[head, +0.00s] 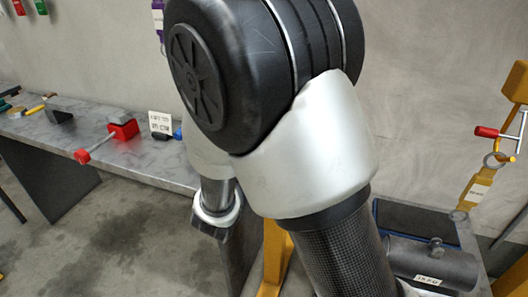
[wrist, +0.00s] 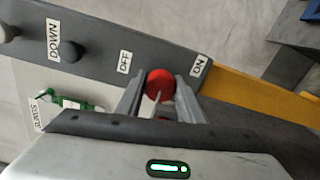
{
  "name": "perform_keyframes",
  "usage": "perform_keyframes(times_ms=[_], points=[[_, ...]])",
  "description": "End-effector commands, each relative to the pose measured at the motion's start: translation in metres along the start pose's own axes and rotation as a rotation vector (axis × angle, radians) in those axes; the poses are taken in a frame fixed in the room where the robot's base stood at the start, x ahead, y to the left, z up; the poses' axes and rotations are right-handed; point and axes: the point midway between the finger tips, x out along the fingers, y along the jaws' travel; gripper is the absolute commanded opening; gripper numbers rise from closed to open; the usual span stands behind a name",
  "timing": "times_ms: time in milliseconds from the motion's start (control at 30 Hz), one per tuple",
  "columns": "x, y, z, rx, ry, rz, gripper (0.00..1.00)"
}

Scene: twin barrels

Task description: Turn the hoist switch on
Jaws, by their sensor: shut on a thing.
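In the wrist view, a grey control panel (wrist: 95,45) lies across the top, tilted in the picture. It carries a DOWN label (wrist: 53,40), an OFF label (wrist: 124,62) and an ON label (wrist: 198,66). The hoist switch's red knob (wrist: 159,84) sits between the OFF and ON labels, on a thin light stem. My gripper (wrist: 160,98) is shut on the red knob, one finger on each side. I cannot tell exactly which position the switch is in. In the head view, my arm covers the middle, and neither the gripper nor the switch shows.
In the wrist view, a dark round button (wrist: 72,51) and a green item (wrist: 68,102) are on the left; a yellow beam (wrist: 255,94) runs right. A dark cylinder (head: 430,262) is at right.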

Motion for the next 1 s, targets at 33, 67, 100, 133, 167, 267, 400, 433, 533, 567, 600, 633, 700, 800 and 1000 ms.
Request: perform_keyframes(times_ms=[33,67,100,133,167,267,400,433,533,567,600,633,700,800,1000], points=[[-0.0005,-0.0039,0.0002,0.009,0.000,-0.005,0.12],[-0.0005,-0.0037,0.0001,0.014,0.001,-0.005,0.12],[-0.0006,-0.0035,0.0001,0.020,0.001,-0.005,0.12],[-0.0007,-0.0033,0.0001,0.023,0.001,-0.005,0.12],[-0.0007,-0.0031,0.0001,0.026,0.002,-0.005,0.12],[-0.0008,-0.0026,0.0001,0.031,0.002,-0.006,0.12],[-0.0009,-0.0023,0.0001,0.031,0.002,-0.006,0.12],[-0.0009,-0.0024,0.0001,0.031,0.002,-0.006,0.12],[-0.0008,-0.0024,0.0001,0.031,0.002,-0.006,0.12],[-0.0008,-0.0025,0.0000,0.031,0.002,-0.006,0.12],[-0.0008,-0.0025,0.0001,0.031,0.002,-0.006,0.37],[-0.0008,-0.0024,0.0001,0.031,0.002,-0.006,0.42],[-0.0007,-0.0021,0.0000,0.031,0.002,-0.005,0.52],[-0.0006,-0.0015,-0.0001,0.031,0.002,-0.004,0.52],[-0.0016,-0.0008,-0.0003,0.031,0.002,-0.002,0.52]])
